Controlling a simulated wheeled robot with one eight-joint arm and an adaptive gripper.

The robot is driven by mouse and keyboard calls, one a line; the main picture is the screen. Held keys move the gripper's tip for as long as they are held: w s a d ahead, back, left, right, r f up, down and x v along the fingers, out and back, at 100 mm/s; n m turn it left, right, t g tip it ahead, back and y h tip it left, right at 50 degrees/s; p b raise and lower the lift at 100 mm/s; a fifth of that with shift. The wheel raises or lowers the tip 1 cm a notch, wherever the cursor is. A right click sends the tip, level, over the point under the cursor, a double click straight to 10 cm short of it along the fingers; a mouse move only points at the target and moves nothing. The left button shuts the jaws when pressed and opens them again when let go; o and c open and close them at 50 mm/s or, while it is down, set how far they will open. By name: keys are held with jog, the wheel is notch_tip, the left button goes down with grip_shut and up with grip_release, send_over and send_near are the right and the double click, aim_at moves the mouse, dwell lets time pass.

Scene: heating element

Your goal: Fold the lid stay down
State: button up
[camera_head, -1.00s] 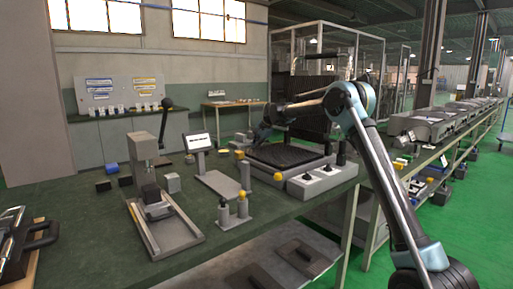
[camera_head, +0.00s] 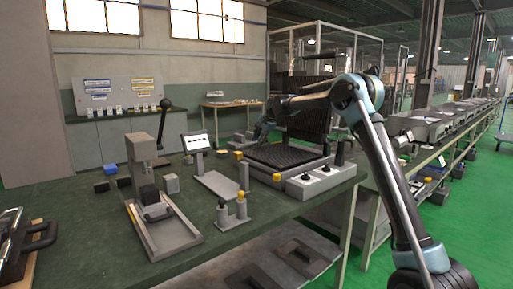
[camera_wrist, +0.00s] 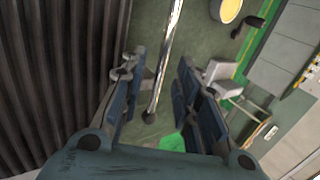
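The dark ribbed lid (camera_head: 308,112) stands upright behind the black grid bed (camera_head: 284,156) of the heating unit in the head view. It also fills the left of the wrist view (camera_wrist: 50,80). The lid stay, a thin shiny metal rod (camera_wrist: 170,48), runs from the top edge down between my fingers in the wrist view. My gripper (camera_wrist: 158,82) is open, with one finger on either side of the rod. I cannot tell whether a finger touches it. In the head view my gripper (camera_head: 262,133) is small beside the unit's left side, and the stay is not clear there.
A control box with black knobs (camera_head: 315,181) and a yellow button (camera_head: 277,177) stands at the unit's front. A tablet stand (camera_head: 197,143) and a lever press (camera_head: 142,165) stand to the left on the green bench (camera_head: 75,225). A yellow round part (camera_wrist: 230,9) shows near my gripper.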

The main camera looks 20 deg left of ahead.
jog(key=v, duration=0.7)
jog(key=shift+d+r, duration=0.1)
jog(key=shift+d, duration=0.25)
jog(key=s+d+r+n+h, duration=0.1)
jog(key=s+d, duration=0.3)
jog(key=d, duration=0.7)
jog(key=s+d+r+n+h, duration=0.1)
jog(key=s+d, duration=0.4)
jog(key=d, duration=0.6)
jog(key=s+d+r, duration=0.1)
jog(key=s+d, duration=0.3)
jog(key=d, duration=0.7)
jog(key=s+d+f+n+h, duration=0.1)
jog(key=s+d+f, duration=0.5)
jog(key=s+d, duration=0.5)
jog(key=s+d+f+n+h, duration=0.2)
jog(key=s+d+f, duration=0.3)
jog(key=s+d, duration=0.6)
jog(key=s+d+f, duration=0.3)
jog(key=s+f, duration=0.4)
jog(key=s, duration=0.1)
jog(key=s+d+f+n+g+h, duration=0.1)
jog(key=s+d+f, duration=0.2)
jog(key=s+f, duration=0.4)
jog(key=shift+s+d+f, duration=0.4)
jog(key=shift+s, duration=0.6)
